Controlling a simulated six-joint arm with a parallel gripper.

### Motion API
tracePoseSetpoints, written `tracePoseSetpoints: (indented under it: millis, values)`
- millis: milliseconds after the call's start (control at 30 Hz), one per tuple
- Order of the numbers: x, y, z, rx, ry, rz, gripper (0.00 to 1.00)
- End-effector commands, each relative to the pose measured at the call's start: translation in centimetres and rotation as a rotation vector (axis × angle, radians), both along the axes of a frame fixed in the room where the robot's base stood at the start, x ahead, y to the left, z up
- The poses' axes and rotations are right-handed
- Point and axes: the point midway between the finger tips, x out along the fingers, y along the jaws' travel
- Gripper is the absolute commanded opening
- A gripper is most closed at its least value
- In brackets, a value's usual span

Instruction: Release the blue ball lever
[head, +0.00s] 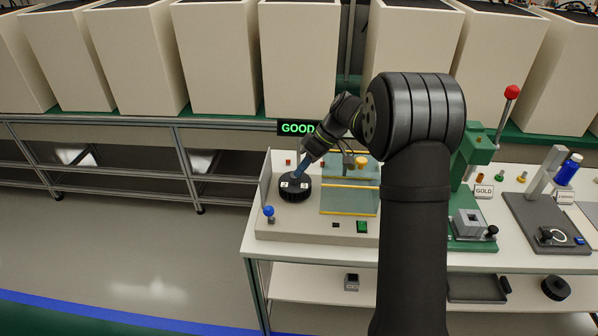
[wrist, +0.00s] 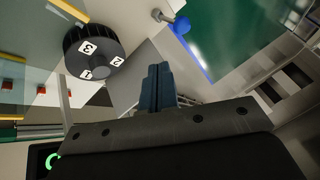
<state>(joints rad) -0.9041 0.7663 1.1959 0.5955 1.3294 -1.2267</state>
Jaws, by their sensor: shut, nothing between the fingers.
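The blue ball lever (head: 268,211) stands at the front left corner of the grey station base on the white table. Its blue ball on a short metal stem also shows in the wrist view (wrist: 181,25), beyond my fingertips and slightly right. My gripper (head: 299,175) points down and appears over the black dial in the head view. In the wrist view my gripper's blue fingers (wrist: 157,73) are pressed together with nothing between them. They are apart from the blue ball.
The black dial (head: 295,188), with white numbered labels, sits behind the lever; it also shows left of my fingers in the wrist view (wrist: 92,52). A clear panel with yellow edges (head: 350,213) stands right of it. A sign (head: 298,128) reads GOOD.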

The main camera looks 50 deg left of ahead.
Motion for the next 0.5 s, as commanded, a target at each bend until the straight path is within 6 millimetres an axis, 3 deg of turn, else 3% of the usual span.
tracePoseSetpoints:
  millis: [300,500]
  values:
    - [-3.5,1.8,-5.9,-0.004,0.002,0.003,0.00]
    - [-6.0,1.8,-7.5,-0.001,0.001,0.002,0.00]
